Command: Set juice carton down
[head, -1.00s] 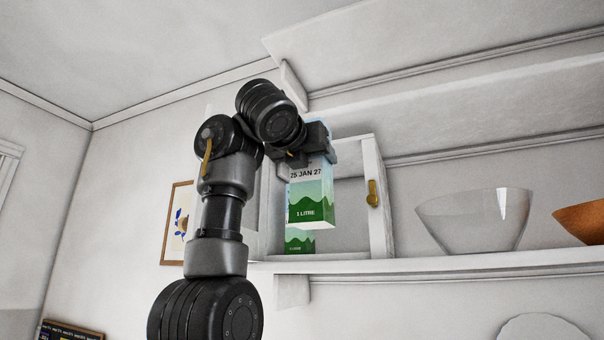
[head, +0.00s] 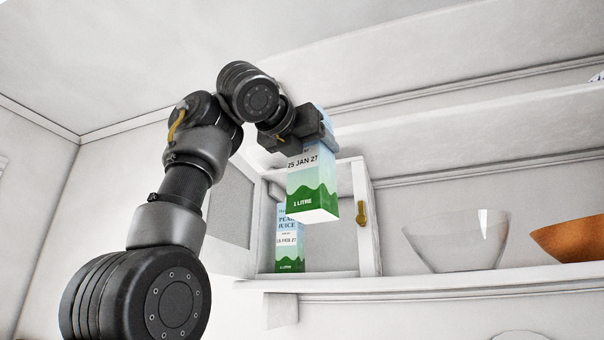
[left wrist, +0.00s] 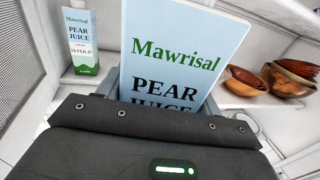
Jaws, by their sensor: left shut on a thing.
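A juice carton (head: 312,186), pale blue with a green base, is marked 25 JAN 27 in the head view. My left gripper (head: 302,132) is shut on its upper part and holds it slightly tilted, in front of the open white cabinet (head: 366,215). In the left wrist view the held carton (left wrist: 175,62) reads "Mawrisal PEAR JUICE" and rises from the gripper (left wrist: 165,90). A second pear juice carton (head: 290,240) stands upright inside the cabinet, partly hidden behind the held one; it also shows in the left wrist view (left wrist: 82,42). My right gripper is not in view.
A clear glass bowl (head: 457,240) and a brown bowl (head: 572,238) stand on the white shelf (head: 430,284) right of the cabinet. The cabinet door (head: 229,208) is open on the left. Cabinet floor right of the standing carton looks free.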

